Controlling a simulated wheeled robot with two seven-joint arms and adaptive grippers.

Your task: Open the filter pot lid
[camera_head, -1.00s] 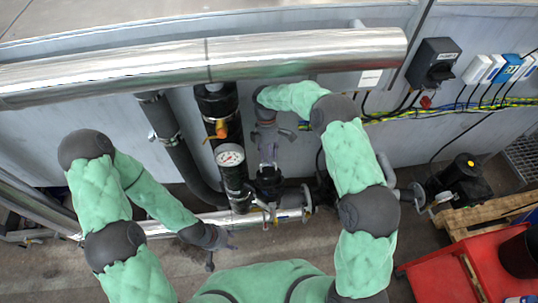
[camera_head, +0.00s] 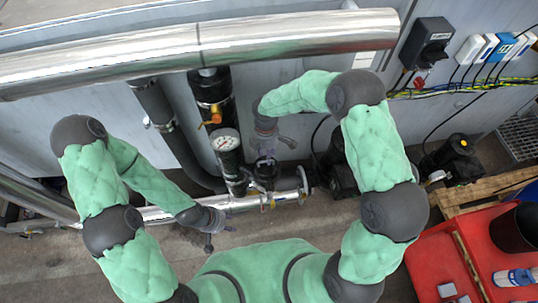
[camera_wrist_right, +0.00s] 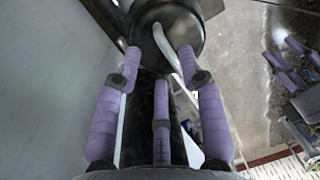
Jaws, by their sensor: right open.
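A black round pot top (camera_wrist_right: 150,18) with a curved pale metal lever (camera_wrist_right: 168,48) fills the top of the right wrist view; I take it for the filter pot lid. In the head view the dark pot (camera_head: 266,176) stands by the steel pipe, partly hidden by my right gripper (camera_head: 270,141) above it. In the right wrist view the purple fingers of my right gripper (camera_wrist_right: 160,62) are spread, with nothing between them. The fingertips overlap the lid's near edge in the picture; contact cannot be told. My left gripper (camera_head: 216,232) is spread and empty, low at the left.
A pressure gauge (camera_head: 225,140) on a black pipe stands just left of the pot. A large silver pipe (camera_head: 200,48) crosses above. A steel pipe (camera_head: 240,203) runs low behind my left gripper. A red crate (camera_head: 425,265) is at the right.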

